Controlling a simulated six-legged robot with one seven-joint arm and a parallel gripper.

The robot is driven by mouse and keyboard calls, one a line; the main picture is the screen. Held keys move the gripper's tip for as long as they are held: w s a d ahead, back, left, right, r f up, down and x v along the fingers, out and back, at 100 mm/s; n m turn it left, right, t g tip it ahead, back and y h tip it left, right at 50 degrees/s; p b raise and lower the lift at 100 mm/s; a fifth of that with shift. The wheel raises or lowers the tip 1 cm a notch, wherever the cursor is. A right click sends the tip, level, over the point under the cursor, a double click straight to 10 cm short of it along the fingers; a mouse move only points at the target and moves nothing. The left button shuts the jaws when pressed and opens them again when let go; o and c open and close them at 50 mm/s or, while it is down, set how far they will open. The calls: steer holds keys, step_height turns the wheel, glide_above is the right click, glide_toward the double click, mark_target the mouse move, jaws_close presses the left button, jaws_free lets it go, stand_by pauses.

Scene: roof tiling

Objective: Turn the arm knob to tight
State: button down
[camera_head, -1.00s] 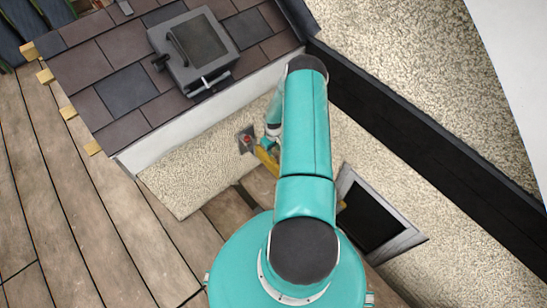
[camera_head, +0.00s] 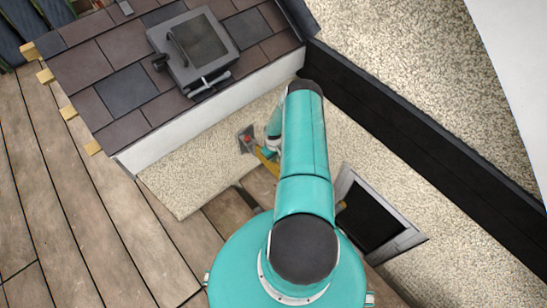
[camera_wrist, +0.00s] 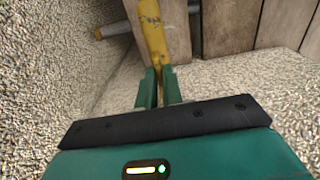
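The roof window (camera_head: 235,42) lies shut on the tiled roof, upper left of my arm in the head view. A grey cylindrical crosspiece shows on both sides of the handle. In the head view my arm hides most of the gripper; the yellow handle (camera_head: 267,158) shows below the roof's white edge, apart from the knob.
A small grey plate with a red spot (camera_head: 247,138) shows near the yellow handle. A black beam (camera_head: 410,130) crosses the pebbled surface. Wooden planks (camera_head: 90,220) fill the left.

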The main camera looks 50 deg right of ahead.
steer(key=shift+m, duration=0.3)
steer(key=m, duration=1)
steer(key=shift+m, duration=0.3)
steer(key=m, duration=0.6)
steer(key=shift+m, duration=0.4)
steer(key=c, duration=1.5)
jaws_free()
steer(key=shift+c, duration=0.2)
steer(key=shift+r, duration=0.1)
